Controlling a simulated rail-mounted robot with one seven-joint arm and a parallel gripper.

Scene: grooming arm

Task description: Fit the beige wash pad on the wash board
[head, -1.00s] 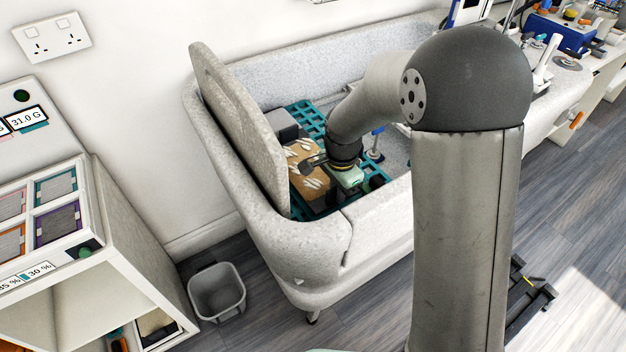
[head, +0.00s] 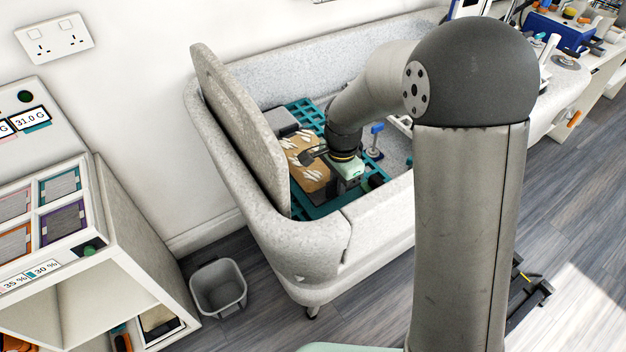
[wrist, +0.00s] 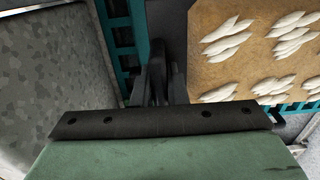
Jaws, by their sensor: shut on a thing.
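The beige wash pad (head: 312,174) is a tan slab with white leaf-shaped tufts, inside the pale tub on a teal grid. It also fills the upper right of the wrist view (wrist: 238,75). My gripper (head: 313,155) reaches in from the right with its dark fingers at the pad. In the wrist view the fingers (wrist: 160,72) are close together beside the pad's left edge. They are shut on the pad, though the grip point is mostly hidden. I cannot tell the wash board apart for certain; the teal grid (head: 303,109) shows around the pad.
The speckled tub (head: 380,226) has a tall raised panel (head: 238,125) close left of the pad. A blue-topped post (head: 376,129) stands to the right. A grey bin (head: 218,289) is on the floor.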

